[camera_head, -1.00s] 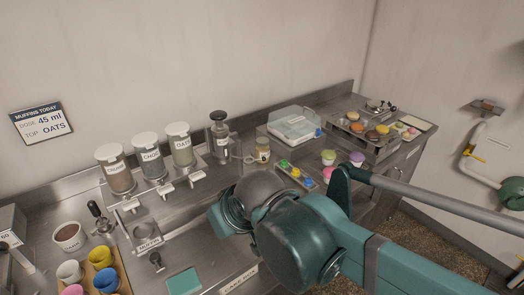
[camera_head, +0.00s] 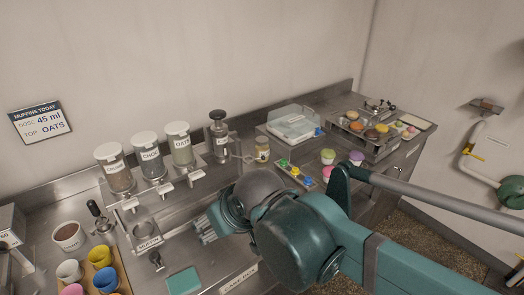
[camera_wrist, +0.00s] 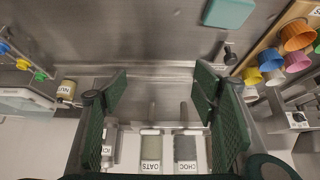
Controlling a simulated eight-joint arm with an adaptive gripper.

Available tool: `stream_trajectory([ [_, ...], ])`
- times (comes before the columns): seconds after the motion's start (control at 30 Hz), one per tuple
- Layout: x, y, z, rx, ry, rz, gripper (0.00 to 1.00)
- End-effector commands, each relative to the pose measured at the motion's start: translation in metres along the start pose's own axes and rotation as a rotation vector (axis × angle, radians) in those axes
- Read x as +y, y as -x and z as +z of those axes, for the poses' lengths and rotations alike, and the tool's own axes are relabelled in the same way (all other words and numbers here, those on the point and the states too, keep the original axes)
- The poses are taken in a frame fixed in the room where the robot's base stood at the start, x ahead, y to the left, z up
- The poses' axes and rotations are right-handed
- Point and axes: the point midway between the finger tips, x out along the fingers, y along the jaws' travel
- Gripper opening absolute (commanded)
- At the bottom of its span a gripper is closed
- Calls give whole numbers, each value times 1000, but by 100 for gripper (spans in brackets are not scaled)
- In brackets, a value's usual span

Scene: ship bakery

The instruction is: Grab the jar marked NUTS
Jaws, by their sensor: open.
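A small jar with a lid and a pale label (camera_head: 262,152) stands on the counter against the back wall, between the dispensers and the clear case. It also shows at the left edge of the wrist view (camera_wrist: 66,92), where its label seems to begin with NU. My gripper (camera_head: 205,227) is open and empty over the front of the counter, left of the jar and nearer the camera. In the wrist view its green fingers (camera_wrist: 163,105) are spread wide, with the jar outside them to the left.
Dispensers marked CHOC (camera_head: 150,160) and OATS (camera_head: 182,150) stand at the back with a third beside them. Cups (camera_head: 100,257) stand front left.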

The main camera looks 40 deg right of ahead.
Motion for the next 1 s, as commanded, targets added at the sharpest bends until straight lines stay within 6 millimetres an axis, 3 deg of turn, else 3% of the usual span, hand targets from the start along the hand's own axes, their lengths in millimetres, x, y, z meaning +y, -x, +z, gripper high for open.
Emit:
stream_trajectory([
  [0.37,0,11,-8,0,0,0,59],
  [0.73,0,78,-55,0,0,0,59],
  [1.0,0,115,-82,0,0,0,59],
])
